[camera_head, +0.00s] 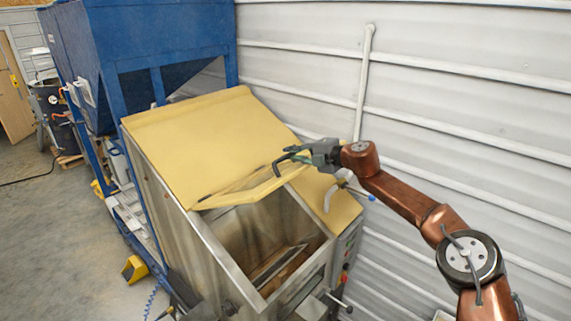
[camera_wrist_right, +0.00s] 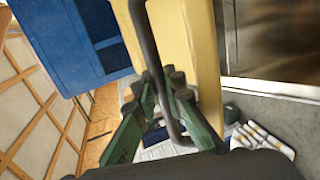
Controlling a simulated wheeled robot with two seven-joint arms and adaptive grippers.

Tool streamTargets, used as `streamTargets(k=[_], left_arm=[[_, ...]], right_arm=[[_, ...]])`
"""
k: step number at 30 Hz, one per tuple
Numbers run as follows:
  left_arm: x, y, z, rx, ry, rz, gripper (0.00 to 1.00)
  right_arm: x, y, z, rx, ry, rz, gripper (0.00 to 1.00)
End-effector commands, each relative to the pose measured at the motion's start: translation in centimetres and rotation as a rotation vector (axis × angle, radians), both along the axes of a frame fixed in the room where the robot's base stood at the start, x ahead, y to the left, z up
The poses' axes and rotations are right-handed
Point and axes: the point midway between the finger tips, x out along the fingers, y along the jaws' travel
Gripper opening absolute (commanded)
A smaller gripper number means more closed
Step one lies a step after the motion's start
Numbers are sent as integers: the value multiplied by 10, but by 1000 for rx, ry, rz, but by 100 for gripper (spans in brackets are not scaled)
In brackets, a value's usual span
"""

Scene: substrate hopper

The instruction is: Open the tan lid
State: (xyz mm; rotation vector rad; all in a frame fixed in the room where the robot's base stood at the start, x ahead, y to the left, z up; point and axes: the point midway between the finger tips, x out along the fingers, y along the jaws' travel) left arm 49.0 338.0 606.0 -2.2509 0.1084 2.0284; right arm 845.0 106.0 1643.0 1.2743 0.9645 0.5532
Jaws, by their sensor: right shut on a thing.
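The tan lid (camera_head: 205,140) of the steel hopper is partly raised. Its front edge stands clear of the rim, and the opening below shows. My right gripper (camera_head: 287,161) is at the lid's right front edge. In the right wrist view, the fingers of my right gripper (camera_wrist_right: 160,105) are shut on the dark curved lid handle (camera_wrist_right: 147,45), which passes between them. The tan lid (camera_wrist_right: 195,55) fills the space behind the handle. My left gripper does not show.
The steel hopper (camera_head: 180,215) has an open, mostly empty-looking inside with a wooden-coloured bottom. A tall blue frame (camera_head: 140,55) stands behind and left. A white ribbed wall (camera_head: 430,90) is close on the right.

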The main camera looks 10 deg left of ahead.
Motion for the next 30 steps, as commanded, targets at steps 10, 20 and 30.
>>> streamTargets(k=[10, 20, 30], left_arm=[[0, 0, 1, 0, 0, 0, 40], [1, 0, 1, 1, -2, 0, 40], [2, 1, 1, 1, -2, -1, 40]], right_arm=[[6, -5, 25, -2, 1, -22, 0], [7, -6, 25, -3, -1, -24, 12], [7, -7, 18, -8, 6, -23, 29]])
